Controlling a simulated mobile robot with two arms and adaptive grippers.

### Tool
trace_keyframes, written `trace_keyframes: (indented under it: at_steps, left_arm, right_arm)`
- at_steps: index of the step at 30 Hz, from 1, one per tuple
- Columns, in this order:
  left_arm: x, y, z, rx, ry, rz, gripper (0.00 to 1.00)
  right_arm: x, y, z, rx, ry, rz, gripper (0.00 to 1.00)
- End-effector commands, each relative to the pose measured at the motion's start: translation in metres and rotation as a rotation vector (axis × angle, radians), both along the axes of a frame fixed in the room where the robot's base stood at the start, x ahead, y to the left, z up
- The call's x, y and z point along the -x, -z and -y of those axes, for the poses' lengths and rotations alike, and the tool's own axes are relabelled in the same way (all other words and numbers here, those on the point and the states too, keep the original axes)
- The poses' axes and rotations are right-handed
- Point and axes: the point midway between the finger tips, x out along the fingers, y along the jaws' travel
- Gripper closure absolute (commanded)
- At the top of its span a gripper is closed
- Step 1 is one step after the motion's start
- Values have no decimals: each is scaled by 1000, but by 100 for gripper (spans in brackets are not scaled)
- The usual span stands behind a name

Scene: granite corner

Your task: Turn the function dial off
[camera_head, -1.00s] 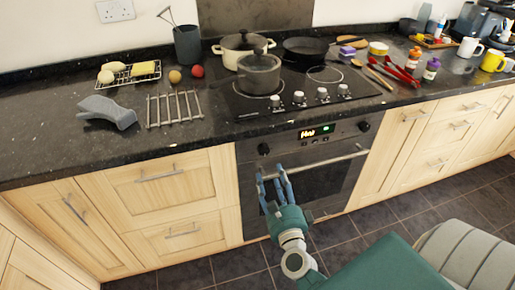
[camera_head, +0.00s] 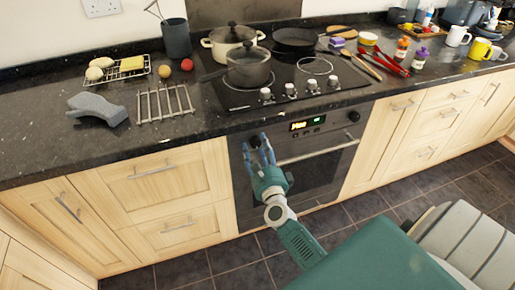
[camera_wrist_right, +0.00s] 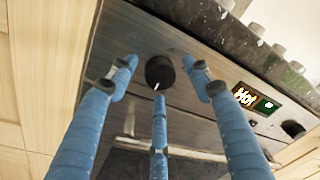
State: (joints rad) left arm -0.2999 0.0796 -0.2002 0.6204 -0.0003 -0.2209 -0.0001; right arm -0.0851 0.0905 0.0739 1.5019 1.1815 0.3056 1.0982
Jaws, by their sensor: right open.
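The oven (camera_head: 325,166) is built in under the black counter, with a lit display (camera_head: 308,123) on its panel. A round black dial (camera_wrist_right: 160,70) with a white mark sits at the panel's left. In the head view this left dial (camera_head: 255,141) is partly behind my fingers. A second black dial (camera_head: 353,116) is at the panel's right; it also shows in the right wrist view (camera_wrist_right: 293,129). My right gripper (camera_head: 260,150) is open, its blue fingers spread around the left dial's position. I cannot tell whether they touch it. My left gripper is out of view.
The oven handle (camera_head: 318,152) runs just below the panel. The counter edge overhangs above, with several hob knobs (camera_head: 290,90), a grey pot (camera_head: 248,68) and a black pan (camera_head: 294,42) on the hob. Wooden drawers (camera_head: 160,184) flank the oven.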

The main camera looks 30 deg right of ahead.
Motion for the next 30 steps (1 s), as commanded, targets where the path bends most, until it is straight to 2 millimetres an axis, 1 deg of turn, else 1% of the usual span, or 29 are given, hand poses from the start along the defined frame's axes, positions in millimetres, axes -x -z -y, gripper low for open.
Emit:
trace_keyframes:
  at_steps: [1, 7, 14, 20, 26, 30]
  left_arm:
    - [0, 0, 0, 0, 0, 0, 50]
    - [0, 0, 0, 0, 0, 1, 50]
    - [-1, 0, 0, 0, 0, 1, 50]
    - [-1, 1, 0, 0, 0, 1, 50]
    - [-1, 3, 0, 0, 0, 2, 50]
    - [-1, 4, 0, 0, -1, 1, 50]
  right_arm:
    - [0, 0, 0, 0, 0, 0, 54]
    - [0, 0, 0, 0, 0, 0, 94]
    - [0, 0, 0, 12, 1, -3, 95]
    - [1, 1, 0, 76, 1, -19, 95]
    - [1, 2, 0, 213, 1, -52, 95]
    - [1, 2, 0, 337, 0, -82, 95]
